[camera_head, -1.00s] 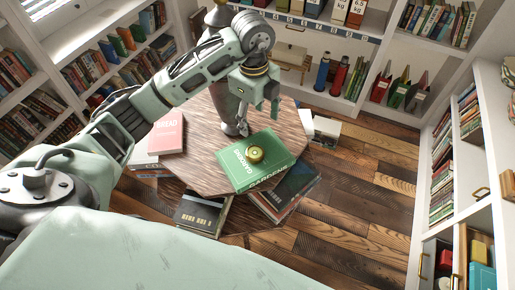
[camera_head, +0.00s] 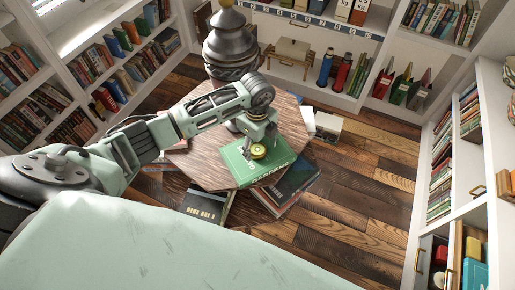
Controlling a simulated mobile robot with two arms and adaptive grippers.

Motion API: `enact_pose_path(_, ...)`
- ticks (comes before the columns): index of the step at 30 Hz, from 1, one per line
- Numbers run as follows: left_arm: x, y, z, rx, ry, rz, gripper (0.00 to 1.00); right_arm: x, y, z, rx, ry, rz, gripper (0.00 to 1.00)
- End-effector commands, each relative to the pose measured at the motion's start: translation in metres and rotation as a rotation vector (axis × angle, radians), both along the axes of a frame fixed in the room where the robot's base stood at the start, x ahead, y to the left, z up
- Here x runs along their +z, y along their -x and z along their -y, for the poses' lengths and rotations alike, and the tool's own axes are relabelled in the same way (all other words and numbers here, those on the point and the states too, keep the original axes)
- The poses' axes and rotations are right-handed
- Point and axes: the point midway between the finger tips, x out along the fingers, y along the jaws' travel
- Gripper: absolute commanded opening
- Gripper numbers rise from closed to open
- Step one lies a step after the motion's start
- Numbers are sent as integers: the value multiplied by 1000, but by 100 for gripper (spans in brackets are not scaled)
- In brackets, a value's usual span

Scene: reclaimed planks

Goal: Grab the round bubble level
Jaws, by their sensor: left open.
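The round bubble level (camera_head: 258,152) is a small yellow-green disc lying on a green book (camera_head: 240,168) on the wooden table. My left gripper (camera_head: 262,142) is just above and behind the level, pointing down, with its fingers open. The fingers partly overlap the far side of the level, and I cannot tell whether they touch it. My right gripper is not in view.
The wooden table (camera_head: 205,168) stands on a floor of reclaimed planks (camera_head: 345,190). A large dark urn (camera_head: 230,45) stands behind my arm. More books (camera_head: 290,185) lie lower, beside the table. Shelves line the walls. The floor at right is clear.

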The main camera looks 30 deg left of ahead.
Motion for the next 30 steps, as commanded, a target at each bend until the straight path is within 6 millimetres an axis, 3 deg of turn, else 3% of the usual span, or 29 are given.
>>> enact_pose_path(10, -11, 0, 0, -2, -1, 1, 63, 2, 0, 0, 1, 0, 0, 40)
enact_pose_path(27, -10, 0, 0, -1, -1, 1, 14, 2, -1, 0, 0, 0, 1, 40)
enact_pose_path(30, -10, 0, 0, -1, -1, 1, 14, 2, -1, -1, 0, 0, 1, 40)
